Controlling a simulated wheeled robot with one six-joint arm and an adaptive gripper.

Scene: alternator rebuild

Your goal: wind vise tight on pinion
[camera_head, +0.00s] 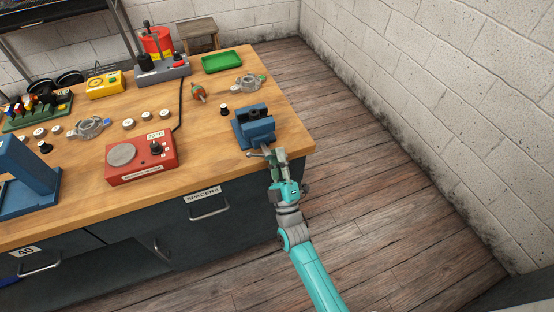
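The blue vise (254,131) stands at the right front corner of the wooden bench. Its jaws show a dark gap between them at the top. I cannot make out a pinion in the gap at this size. The vise's grey handle (257,154) sticks out at its front, low down. My gripper (274,155) is at the front of the vise, beside or around the handle's right part. The fingers overlap the handle, so I cannot tell whether they are shut on it.
Open floor (375,170) lies right of the bench, before a brick wall.

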